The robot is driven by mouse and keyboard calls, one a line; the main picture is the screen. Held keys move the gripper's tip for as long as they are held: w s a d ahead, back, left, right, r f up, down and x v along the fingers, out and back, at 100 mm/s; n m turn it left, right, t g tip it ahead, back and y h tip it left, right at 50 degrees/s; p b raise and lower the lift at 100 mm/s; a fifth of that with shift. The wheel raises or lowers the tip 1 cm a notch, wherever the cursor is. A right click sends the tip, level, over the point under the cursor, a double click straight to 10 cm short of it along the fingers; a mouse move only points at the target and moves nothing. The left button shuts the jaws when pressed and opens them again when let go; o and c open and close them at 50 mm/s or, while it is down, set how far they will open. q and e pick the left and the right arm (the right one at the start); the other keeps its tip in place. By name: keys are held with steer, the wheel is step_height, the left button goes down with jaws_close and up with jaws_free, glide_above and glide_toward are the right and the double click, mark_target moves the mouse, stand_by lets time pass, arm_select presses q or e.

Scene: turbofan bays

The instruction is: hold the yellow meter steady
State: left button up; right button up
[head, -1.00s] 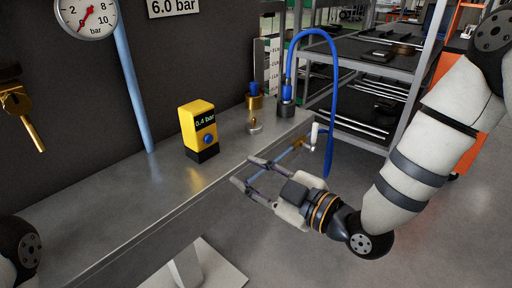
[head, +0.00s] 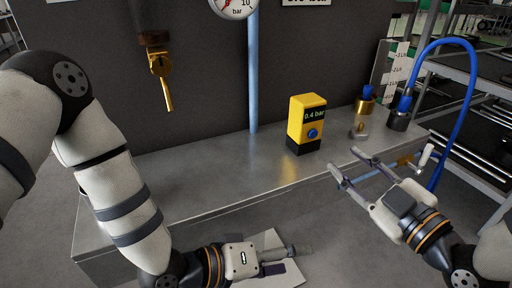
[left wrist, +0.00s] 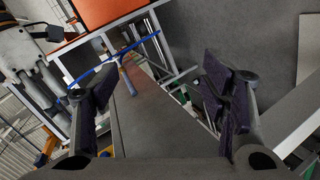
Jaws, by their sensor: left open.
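The yellow meter (head: 308,122), with a black base, a blue knob and a display reading 0.4 bar, stands upright on the metal bench. My left gripper (head: 300,258) is open, in front of the bench and below its top, clear of the meter. Its spread fingers (left wrist: 158,95) fill the sides of the left wrist view, with no held object between them. I cannot make out the meter in that view. My right gripper (head: 346,160) has its fingers apart at the bench's front edge, right of and nearer than the meter. A thin light-blue rod crosses by its fingers.
The bench (head: 200,180) is clear left of the meter. Brass fittings (head: 361,116) and a blue hose (head: 452,42) stand at its right end. A brass valve handle (head: 163,75), a gauge (head: 236,5) and a blue pipe (head: 253,75) are at the back wall.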

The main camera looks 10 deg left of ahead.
arm_select(q)
steer(key=w+r+m+g+h, duration=0.1)
steer(key=w+r+m+h, duration=0.35)
steer(key=r+m, duration=0.5)
steer(key=w+r+m+h, duration=0.3)
steer(key=r+m+h, duration=0.25)
steer(key=r, duration=0.75)
steer(key=n+t+y, duration=0.2)
steer(key=t+y, duration=0.2)
steer(key=y, duration=0.3)
glide_toward(307, 108)
step_height(307, 108, down, 2)
steer(key=w, duration=0.3)
steer(key=x, duration=1)
steer(key=shift+w+d+r, duration=0.1)
steer(key=shift+w+r, duration=0.05)
steer(key=shift+w, duration=0.05)
steer(key=c, duration=1.4)
steer(key=shift+o, duration=0.2)
arm_select(e)
jaws_close()
